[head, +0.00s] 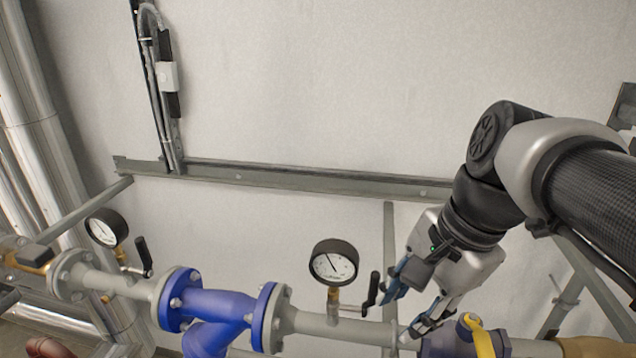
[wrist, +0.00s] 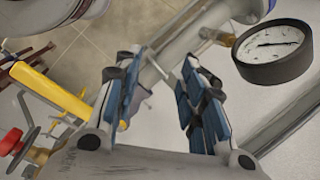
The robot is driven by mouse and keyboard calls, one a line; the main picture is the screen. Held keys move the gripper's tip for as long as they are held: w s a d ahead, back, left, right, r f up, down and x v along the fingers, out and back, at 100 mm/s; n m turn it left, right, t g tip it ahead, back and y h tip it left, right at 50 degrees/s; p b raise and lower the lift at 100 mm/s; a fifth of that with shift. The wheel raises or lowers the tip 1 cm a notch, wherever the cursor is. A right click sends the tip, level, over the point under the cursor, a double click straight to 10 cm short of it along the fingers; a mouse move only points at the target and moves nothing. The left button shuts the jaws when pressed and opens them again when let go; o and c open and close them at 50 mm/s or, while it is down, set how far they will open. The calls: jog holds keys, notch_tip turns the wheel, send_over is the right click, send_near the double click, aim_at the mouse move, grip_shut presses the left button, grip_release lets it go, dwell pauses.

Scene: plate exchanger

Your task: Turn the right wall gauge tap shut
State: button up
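The right wall gauge (head: 333,262) has a round white dial in a black case and stands on a brass fitting above the grey pipe. Its tap has a black lever (head: 373,289), raised at the right of the fitting. My gripper (head: 398,316) is just right of the lever, fingers apart and pointing down-left. In the wrist view my gripper (wrist: 158,62) is open, with blue-padded fingers and nothing clearly held. The gauge (wrist: 272,52) shows there at the right, with brass (wrist: 227,39) beside it. I cannot make out the lever there or tell whether a finger touches it.
A second gauge (head: 106,228) with its own black lever (head: 143,257) is at the left. A blue flanged valve body (head: 212,308) sits between the gauges. Another blue valve with a yellow part (head: 480,338) is just below-right of my gripper.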

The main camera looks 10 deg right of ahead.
aim_at(374, 285)
jog(key=w+d+r+m+y+p, duration=0.1)
jog(key=w+d+r+m+p, duration=0.1)
jog(key=w+r+m+p, duration=0.3)
jog(key=d+r+m+y+p, duration=0.1)
jog(key=d+r+m+p, duration=0.15)
jog(key=r, duration=0.55)
jog(key=shift+g, duration=0.3)
jog(key=x, duration=1.8)
jog(key=shift+a+r+b, duration=0.1)
jog(key=shift+a+b, duration=0.25)
jog(key=shift+c, duration=0.5)
grip_shut()
